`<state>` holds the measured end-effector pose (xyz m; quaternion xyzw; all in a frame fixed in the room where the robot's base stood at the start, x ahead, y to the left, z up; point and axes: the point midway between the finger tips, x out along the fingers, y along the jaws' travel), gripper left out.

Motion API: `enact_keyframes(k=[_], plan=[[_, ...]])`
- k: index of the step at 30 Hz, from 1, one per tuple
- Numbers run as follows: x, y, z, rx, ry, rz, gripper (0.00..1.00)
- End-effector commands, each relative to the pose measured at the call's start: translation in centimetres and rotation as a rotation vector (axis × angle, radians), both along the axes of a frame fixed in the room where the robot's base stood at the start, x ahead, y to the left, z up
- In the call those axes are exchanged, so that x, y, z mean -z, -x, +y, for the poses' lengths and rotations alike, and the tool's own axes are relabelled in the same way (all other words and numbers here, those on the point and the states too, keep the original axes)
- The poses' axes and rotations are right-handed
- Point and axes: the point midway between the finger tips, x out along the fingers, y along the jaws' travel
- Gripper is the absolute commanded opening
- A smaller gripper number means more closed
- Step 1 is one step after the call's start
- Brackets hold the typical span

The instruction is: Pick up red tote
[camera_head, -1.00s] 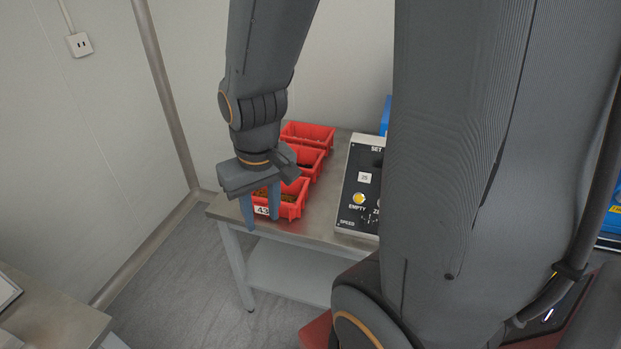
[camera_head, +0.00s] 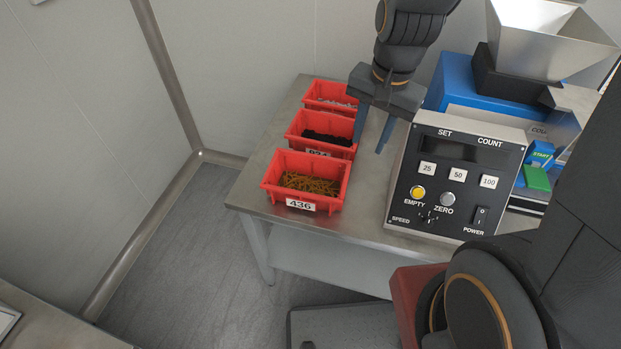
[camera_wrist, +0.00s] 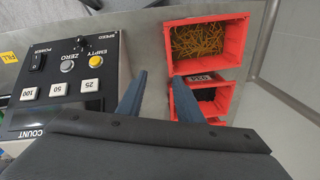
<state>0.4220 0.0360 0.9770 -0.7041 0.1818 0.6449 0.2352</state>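Three red totes stand in a row along the left side of the steel table. The front tote (camera_head: 304,202), labelled 436, holds thin yellow-brown pieces; it also shows in the wrist view (camera_wrist: 206,72). The middle tote (camera_head: 321,149) holds black pieces and shows in part in the wrist view (camera_wrist: 215,88). The back tote (camera_head: 331,89) holds pale pieces. My gripper (camera_head: 370,144) is open and empty, its fingers pointing down just right of the middle tote. In the wrist view its fingers (camera_wrist: 157,104) are spread apart, the right one overlapping the middle tote.
The counting machine's black control panel (camera_head: 455,175) stands close to the right of my gripper. A blue machine with a metal hopper (camera_head: 550,45) is behind it. The wall is close at the left and back. Bare table (camera_head: 362,205) lies between totes and panel.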

Motion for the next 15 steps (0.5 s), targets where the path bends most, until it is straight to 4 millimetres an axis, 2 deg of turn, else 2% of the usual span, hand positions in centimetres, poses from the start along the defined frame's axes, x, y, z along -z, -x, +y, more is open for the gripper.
enact_keyframes(k=[3, 9, 15], plan=[[1.5, -2.7, 2.2, 0.301, -0.052, 0.033, 0.33], [3.9, -6.4, 6.2, 0.801, -0.125, 0.099, 0.33], [5.7, -8.5, 9.1, 1.138, -0.164, 0.150, 0.33]])
